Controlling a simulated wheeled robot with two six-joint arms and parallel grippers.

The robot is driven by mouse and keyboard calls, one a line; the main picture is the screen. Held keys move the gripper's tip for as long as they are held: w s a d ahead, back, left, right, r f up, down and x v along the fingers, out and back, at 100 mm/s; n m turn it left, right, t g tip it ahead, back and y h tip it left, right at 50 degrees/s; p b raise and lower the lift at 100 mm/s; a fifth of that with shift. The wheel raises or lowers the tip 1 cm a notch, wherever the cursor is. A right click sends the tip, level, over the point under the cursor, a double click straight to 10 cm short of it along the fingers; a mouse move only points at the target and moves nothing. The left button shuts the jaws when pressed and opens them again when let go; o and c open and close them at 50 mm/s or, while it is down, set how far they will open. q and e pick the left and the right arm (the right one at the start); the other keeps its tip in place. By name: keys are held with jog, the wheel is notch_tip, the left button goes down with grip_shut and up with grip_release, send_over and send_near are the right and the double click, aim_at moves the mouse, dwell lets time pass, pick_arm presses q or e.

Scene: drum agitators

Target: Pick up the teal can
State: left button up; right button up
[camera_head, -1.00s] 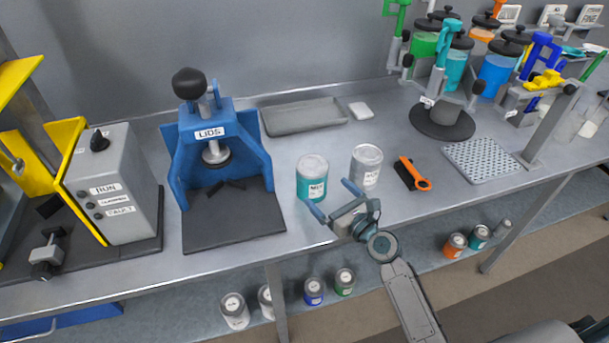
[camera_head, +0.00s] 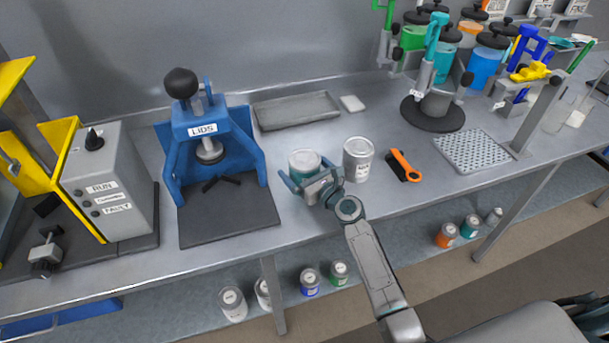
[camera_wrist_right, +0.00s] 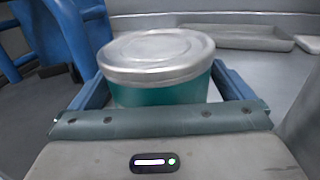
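The teal can (camera_head: 304,160) stands upright on the bench, with a silver lid, just right of the blue lid press. My right gripper (camera_head: 304,178) reaches it from the front, with a finger on either side. In the right wrist view the can (camera_wrist_right: 160,92) sits between the two fingers of the gripper (camera_wrist_right: 160,95). The fingers are apart, and a narrow gap seems to show beside the can at the right. The can's lower part is hidden by the gripper body. My left gripper is not seen.
The blue lid press (camera_head: 212,130) is at the left. An orange-handled brush (camera_head: 404,165) lies further right. A grey tray (camera_head: 297,110) lies behind. Several cans stand on the lower shelf.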

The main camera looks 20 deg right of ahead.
jog(key=c, duration=1.1)
jog(key=shift+c, duration=0.9)
jog(key=shift+r, duration=0.1)
